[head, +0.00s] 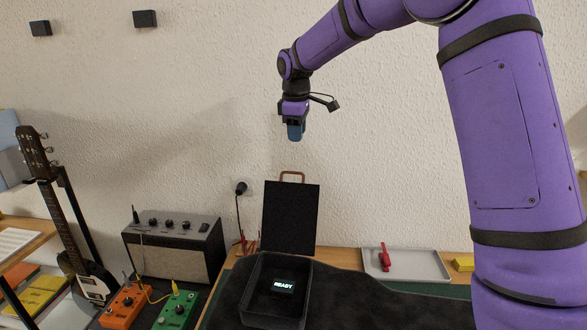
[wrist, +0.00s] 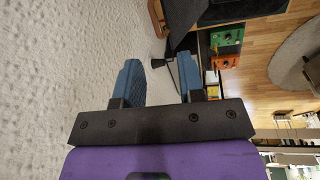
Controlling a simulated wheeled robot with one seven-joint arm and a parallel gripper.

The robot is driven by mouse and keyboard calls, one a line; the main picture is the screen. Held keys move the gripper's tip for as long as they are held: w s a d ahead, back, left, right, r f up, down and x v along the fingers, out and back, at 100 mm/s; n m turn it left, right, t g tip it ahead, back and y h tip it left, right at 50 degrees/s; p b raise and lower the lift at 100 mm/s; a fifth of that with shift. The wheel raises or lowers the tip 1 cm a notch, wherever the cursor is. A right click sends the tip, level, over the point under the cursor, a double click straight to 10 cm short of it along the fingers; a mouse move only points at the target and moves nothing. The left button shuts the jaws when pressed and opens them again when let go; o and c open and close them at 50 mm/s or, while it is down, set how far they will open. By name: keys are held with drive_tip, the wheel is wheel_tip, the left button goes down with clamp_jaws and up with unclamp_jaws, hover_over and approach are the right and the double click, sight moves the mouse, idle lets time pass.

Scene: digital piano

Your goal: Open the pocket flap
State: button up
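A black case stands on the table in the head view, its lid (head: 290,218) raised upright with a brown handle on top. Its open lower part (head: 262,318) holds a small dark block with a lit READY label (head: 284,286). I cannot make out a separate pocket flap on the dark surfaces. My gripper (head: 296,131) hangs fingers down, well above the lid and near the wall, touching nothing. In the wrist view my gripper (wrist: 161,77) has its two blue fingers apart with nothing between them. Part of the case and its handle (wrist: 157,18) shows at the top there.
A grey tray (head: 425,266) with a red item (head: 385,257) lies right of the case, beside a yellow block (head: 463,264). An amplifier (head: 176,245), green pedal (head: 177,310), orange pedal (head: 123,307) and guitar (head: 85,275) are at left.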

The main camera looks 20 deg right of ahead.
drive_tip(key=shift+n, duration=0.3)
drive_tip(key=w+f, duration=0.1)
drive_tip(key=f, duration=0.3)
drive_tip(key=w+f, duration=0.1)
drive_tip(key=f, duration=0.3)
drive_tip(key=w+f, duration=0.1)
drive_tip(key=f, duration=0.4)
drive_tip(key=shift+w+d, duration=0.1)
drive_tip(key=shift+w, duration=0.2)
drive_tip(key=shift+c, duration=0.2)
drive_tip(key=shift+r, duration=0.1)
clamp_jaws()
